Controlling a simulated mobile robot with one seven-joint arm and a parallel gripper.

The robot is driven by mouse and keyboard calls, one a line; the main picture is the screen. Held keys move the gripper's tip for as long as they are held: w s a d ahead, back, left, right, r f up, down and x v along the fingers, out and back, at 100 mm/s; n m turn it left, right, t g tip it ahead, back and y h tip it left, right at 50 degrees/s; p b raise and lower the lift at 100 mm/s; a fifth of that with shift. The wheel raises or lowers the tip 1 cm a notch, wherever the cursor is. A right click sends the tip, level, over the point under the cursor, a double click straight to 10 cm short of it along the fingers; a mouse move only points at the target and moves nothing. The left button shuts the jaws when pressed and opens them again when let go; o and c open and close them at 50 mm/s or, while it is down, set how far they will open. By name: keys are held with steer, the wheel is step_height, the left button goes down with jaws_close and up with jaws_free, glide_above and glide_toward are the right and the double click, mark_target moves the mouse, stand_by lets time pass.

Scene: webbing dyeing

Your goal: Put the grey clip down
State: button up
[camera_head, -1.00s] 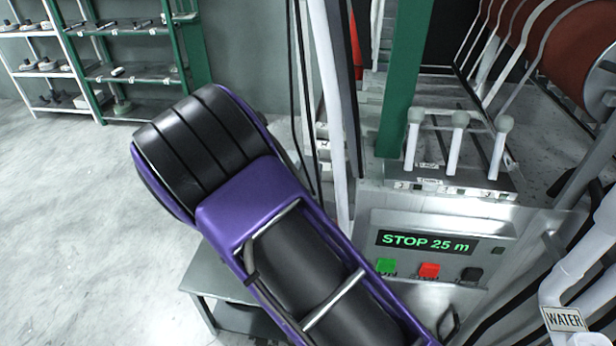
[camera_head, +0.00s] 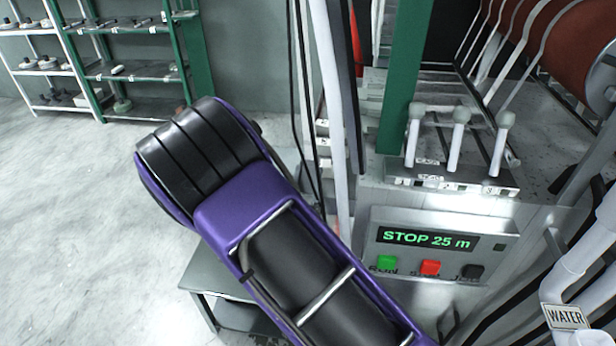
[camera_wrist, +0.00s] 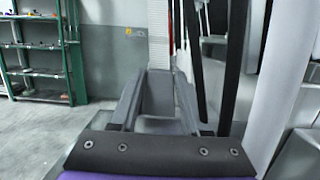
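In the wrist view my gripper (camera_wrist: 157,104) points away from the camera, its two dark grey fingers standing apart. A grey block-like piece, which looks like the grey clip (camera_wrist: 157,92), fills the space between them. Its edges blend with the fingers, so its exact outline is hard to tell. No surface for it shows directly under the fingers. In the head view my own purple and black arm fills the middle, and the gripper and clip do not show.
A control panel (camera_head: 485,262) reads STOP 25 m, with green, red and black buttons. Three levers (camera_head: 457,140) stand above it. A green post (camera_head: 403,75) and pale pipes crowd the right. A low grey bench (camera_head: 207,281) is partly behind my arm. Shelves (camera_head: 135,75) stand back left; floor there is clear.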

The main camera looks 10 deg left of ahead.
steer(key=shift+o, duration=1.1)
steer(key=shift+f, duration=0.25)
steer(key=shift+d, duration=0.1)
steer(key=shift+r+p, duration=0.3)
steer(key=shift+r, duration=0.15)
steer(key=shift+s+r, duration=0.1)
steer(key=shift+s, duration=0.1)
steer(key=b+v, duration=0.1)
steer(key=v, duration=1)
steer(key=shift+s, duration=0.3)
steer(key=shift+w+r, duration=0.1)
